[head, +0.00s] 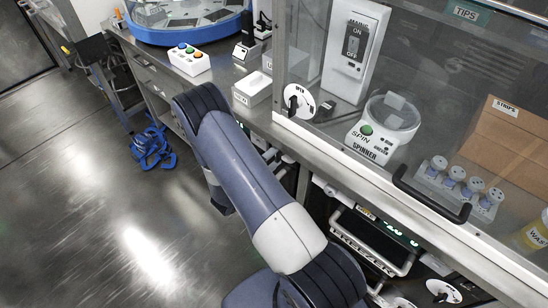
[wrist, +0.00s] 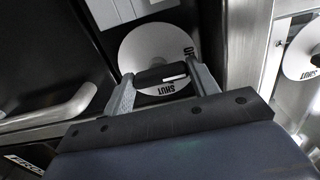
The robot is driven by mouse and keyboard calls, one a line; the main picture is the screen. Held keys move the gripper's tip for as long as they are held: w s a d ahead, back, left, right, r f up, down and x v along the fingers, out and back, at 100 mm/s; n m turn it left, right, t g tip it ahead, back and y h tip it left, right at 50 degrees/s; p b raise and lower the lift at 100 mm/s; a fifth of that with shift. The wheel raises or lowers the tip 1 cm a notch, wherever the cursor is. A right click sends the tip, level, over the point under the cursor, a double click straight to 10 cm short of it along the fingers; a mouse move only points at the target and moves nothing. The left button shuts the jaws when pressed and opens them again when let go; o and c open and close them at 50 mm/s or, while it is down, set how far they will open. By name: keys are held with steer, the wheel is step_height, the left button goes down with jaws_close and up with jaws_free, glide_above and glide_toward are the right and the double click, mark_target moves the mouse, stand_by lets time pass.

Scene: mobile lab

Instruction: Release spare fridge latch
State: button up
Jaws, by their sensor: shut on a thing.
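In the wrist view a round white dial plate (wrist: 143,43) sits on a black front. It carries the word SHUT along its lower edge and a partly hidden word beginning with O at its right. A black latch handle (wrist: 152,77) crosses the plate, with a light mark near its right end. My gripper (wrist: 162,76) has one finger at each end of this handle and is shut on it. The gripper's dark palm hides what lies below. The head view shows my arm, but not the gripper or this latch.
Another white dial (wrist: 304,55) is on the right of the wrist view. A pale bar handle (wrist: 60,112) is at the left. In the head view, a glass hood with a black handle (head: 432,200) and a dial (head: 299,101) stands above the bench. Floor at left is mostly clear.

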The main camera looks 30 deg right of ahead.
stand_by(0.3)
steer(key=o, duration=1)
steer(key=shift+a, duration=0.1)
steer(key=v, duration=1)
steer(key=shift+s+a+b, duration=0.1)
steer(key=shift+a+b, duration=0.2)
steer(key=shift+b, duration=0.05)
steer(key=x, duration=1.1)
steer(key=shift+p, duration=0.35)
